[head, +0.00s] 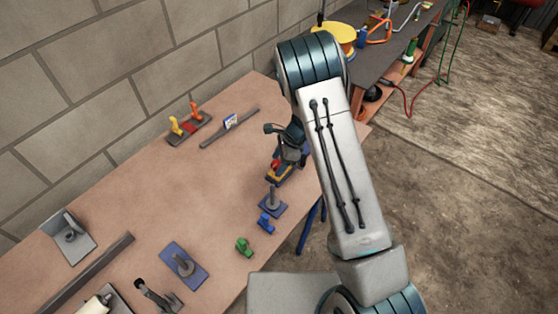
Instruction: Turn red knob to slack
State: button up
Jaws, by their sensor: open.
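The red knob (275,163) shows as a small red patch on a small device, likely the jaw crusher (278,173), with a yellow and dark blue base near the right side of the brown table. My gripper (289,158) is right at this device, over its right part, close beside the red knob. The gripper is small and dark here and partly overlaps the device. Its jaws are open; I cannot tell whether a finger touches the knob. The knob's setting is too small to read.
A blue-based post (272,200), a blue piece (266,223) and a green piece (244,247) stand in front of the device. A holder with yellow and orange handles (187,125) and a dark bar (230,127) lie behind left. The table's middle (170,195) is clear.

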jog(key=shift+a+f, duration=0.1)
jog(key=shift+f, duration=0.05)
jog(key=c, duration=1)
